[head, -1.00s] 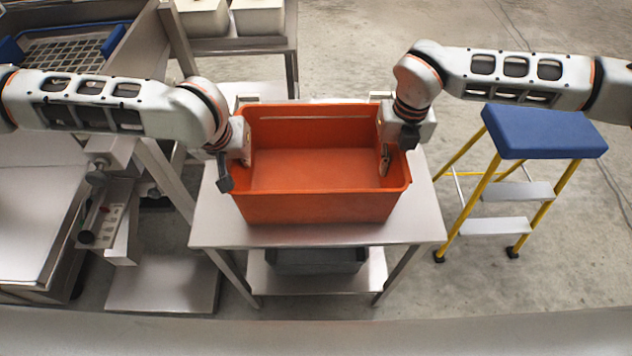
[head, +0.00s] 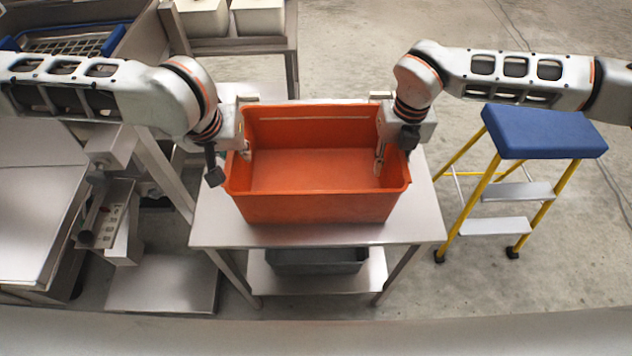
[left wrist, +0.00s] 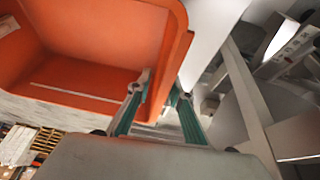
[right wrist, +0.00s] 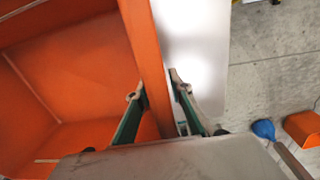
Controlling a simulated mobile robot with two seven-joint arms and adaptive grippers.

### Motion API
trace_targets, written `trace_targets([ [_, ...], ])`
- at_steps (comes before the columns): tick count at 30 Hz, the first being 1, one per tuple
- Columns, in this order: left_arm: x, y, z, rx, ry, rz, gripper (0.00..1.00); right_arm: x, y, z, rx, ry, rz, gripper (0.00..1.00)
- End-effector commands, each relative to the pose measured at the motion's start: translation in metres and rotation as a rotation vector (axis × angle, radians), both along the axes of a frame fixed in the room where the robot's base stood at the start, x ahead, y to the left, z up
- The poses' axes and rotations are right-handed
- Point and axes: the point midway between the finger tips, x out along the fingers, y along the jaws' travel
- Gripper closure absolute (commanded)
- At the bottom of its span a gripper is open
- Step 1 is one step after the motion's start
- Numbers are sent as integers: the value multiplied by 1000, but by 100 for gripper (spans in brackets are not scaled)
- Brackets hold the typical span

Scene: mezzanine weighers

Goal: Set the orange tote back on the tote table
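The orange tote (head: 315,208) sits upright on the steel table (head: 420,225), and its inside looks empty. My left gripper (head: 230,165) is at the tote's left end wall. In the left wrist view its fingers (left wrist: 158,95) stand apart, one inside the tote (left wrist: 100,40) and one outside. My right gripper (head: 394,150) is at the right end wall. In the right wrist view its fingers (right wrist: 157,95) stand apart on either side of the tote's wall (right wrist: 140,40), with a gap on the outer side.
A blue-topped step stool (head: 545,132) with yellow legs stands right of the table. A dark grey bin (head: 318,262) is on the table's lower shelf. Steel benches and weighing equipment (head: 105,215) crowd the left. White bins (head: 258,18) stand behind.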

Motion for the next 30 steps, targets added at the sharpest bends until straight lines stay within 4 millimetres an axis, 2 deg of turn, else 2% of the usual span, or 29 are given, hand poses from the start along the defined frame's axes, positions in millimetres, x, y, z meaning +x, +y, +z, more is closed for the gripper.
trace_targets([
  [3,-9,0,24,0,-4,-2,79,0,0,0,0,0,0,79],
  [9,-21,2,53,1,-3,0,79,0,0,0,0,0,0,79],
  [17,-28,3,64,2,1,1,79,1,0,6,0,-2,0,79],
  [20,-28,3,64,2,1,1,79,2,-1,19,0,-4,-1,79],
  [30,-27,2,64,2,1,0,79,1,-4,87,0,-4,1,79],
])
